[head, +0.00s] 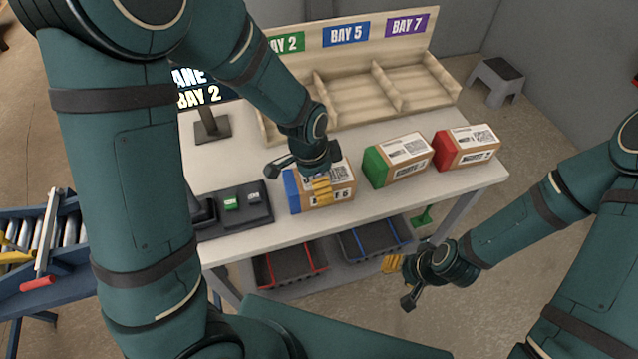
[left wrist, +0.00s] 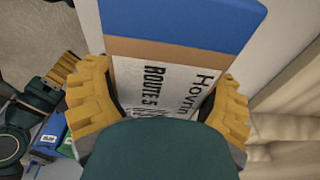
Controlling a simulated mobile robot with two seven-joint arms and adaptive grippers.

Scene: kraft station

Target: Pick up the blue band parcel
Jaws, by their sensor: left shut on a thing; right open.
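The blue band parcel (head: 343,177) is a brown box with a white label and a blue band at its left end. It is at the front middle of the white table; I cannot tell whether it still touches the top. My left gripper (head: 321,189) comes down over it and is shut on it. In the left wrist view the parcel's blue band (left wrist: 185,22) and printed label lie between the yellow fingers of the left gripper (left wrist: 160,108). My right gripper (head: 392,263) is open and empty, in front of the table, lower than its top.
A green band parcel (head: 398,160) and a red band parcel (head: 467,148) stand to the right. A wooden bay rack (head: 365,97) is behind. A dark tray (head: 262,214) with small blocks lies left. Bins (head: 290,264) sit on the lower shelf.

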